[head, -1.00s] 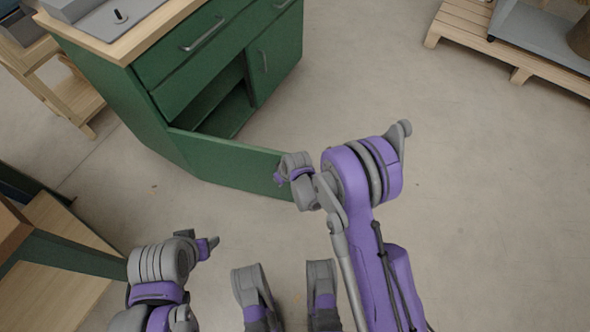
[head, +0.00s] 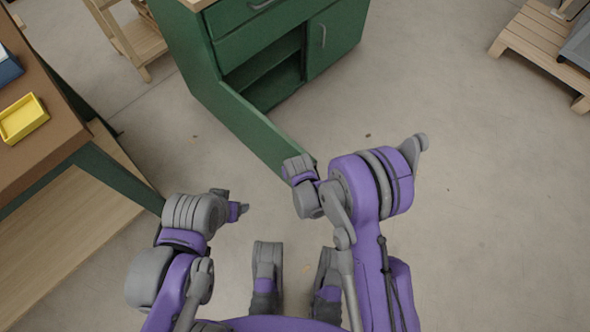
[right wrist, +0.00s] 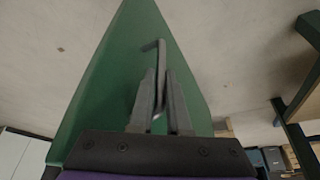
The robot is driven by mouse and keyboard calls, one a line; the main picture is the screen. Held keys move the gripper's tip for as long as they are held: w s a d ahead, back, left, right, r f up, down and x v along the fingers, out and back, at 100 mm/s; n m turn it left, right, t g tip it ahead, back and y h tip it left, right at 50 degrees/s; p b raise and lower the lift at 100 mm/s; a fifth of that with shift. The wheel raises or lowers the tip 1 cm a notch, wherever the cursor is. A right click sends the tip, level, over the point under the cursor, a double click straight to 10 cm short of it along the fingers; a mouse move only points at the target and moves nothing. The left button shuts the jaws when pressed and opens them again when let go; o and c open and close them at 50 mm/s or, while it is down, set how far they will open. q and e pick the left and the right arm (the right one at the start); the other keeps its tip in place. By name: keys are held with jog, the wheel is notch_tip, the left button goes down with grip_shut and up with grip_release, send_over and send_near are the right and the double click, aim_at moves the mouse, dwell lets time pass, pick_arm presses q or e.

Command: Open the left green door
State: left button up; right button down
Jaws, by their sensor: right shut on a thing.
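The left green door (head: 240,117) of the green cabinet (head: 190,55) stands swung wide open, leaving the left compartment (head: 268,72) exposed. In the right wrist view, the door (right wrist: 125,75) fills the middle, and its metal handle (right wrist: 158,70) runs between the fingers of my right gripper (right wrist: 160,105), which is shut on it. In the head view my right wrist is at the door's free edge and hides most of the fingers. My left gripper (head: 240,209) is away from the door at lower left; its fingers are too small to read.
The cabinet's right door (head: 335,38) is closed. A brown-topped table (head: 45,130) with a yellow bin (head: 22,118) stands at left, close to my left arm. A wooden pallet (head: 540,45) lies at upper right. The floor on the right is clear.

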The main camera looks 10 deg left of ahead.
jog(key=c, duration=0.9)
grip_release()
jog(key=p+v, duration=0.3)
jog(key=v, duration=0.7)
jog(key=shift+s+r, duration=0.15)
jog(key=shift+r, duration=0.2)
jog(key=shift+d, duration=0.15)
